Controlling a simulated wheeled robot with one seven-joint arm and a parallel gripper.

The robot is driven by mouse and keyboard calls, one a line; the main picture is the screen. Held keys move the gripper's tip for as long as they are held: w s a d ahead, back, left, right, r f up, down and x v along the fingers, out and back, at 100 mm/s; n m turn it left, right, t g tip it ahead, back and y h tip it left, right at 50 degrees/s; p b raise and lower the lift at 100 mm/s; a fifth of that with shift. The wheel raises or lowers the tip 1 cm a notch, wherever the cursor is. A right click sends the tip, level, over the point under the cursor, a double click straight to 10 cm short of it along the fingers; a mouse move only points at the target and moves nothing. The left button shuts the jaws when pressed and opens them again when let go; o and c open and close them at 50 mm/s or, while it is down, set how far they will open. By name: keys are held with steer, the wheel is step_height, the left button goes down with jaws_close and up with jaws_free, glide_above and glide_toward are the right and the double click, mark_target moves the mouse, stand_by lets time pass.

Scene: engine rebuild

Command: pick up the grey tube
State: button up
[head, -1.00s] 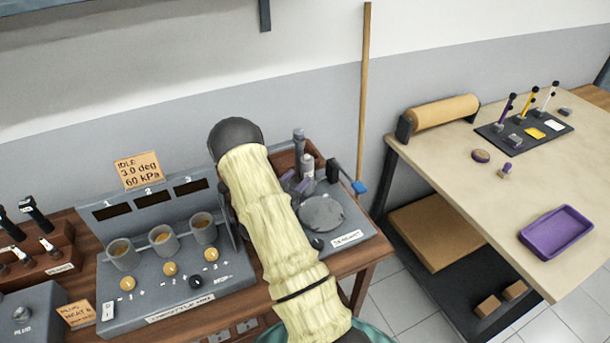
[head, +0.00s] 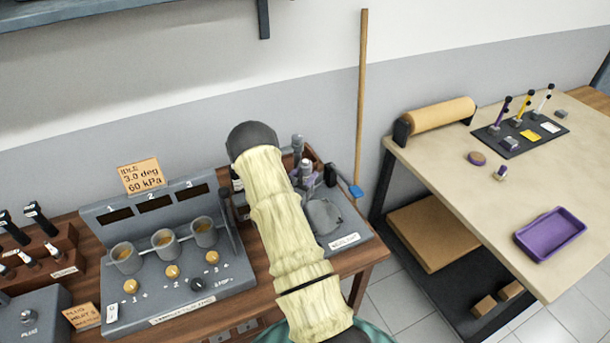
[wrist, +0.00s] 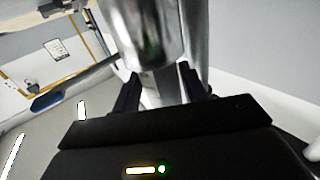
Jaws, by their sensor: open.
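The grey tube (wrist: 150,30) fills the top middle of the wrist view as a shiny upright cylinder, close in front of my gripper. My gripper (wrist: 160,88) is open, with one dark finger to each side of the cylinder's lower part; I cannot tell whether either finger touches it. In the head view, an upright grey cylinder (head: 298,146) stands at the back of the bench station, right of my sleeved arm. A shorter, light-topped cylinder stands just in front of it. My arm partly hides this area, and my fingers are hard to make out there.
A grey round plate (head: 324,216) lies on the right-hand station. A three-cup console (head: 160,265) stands left of my arm. A wooden pole (head: 361,110) leans at the wall behind. A separate table with a purple tray (head: 550,234) stands to the right.

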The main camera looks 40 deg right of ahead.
steer(key=shift+p+x, duration=0.4)
steer(key=shift+x, duration=0.75)
steer(key=shift+w+d, duration=0.1)
steer(key=shift+d, duration=0.1)
steer(key=shift+r, duration=0.1)
steer(key=c, duration=0.8)
steer(key=shift+o, duration=0.2)
step_height(320, 180, up, 18)
steer(key=p, duration=0.8)
steer(key=shift+p, duration=0.35)
steer(key=shift+w, duration=0.1)
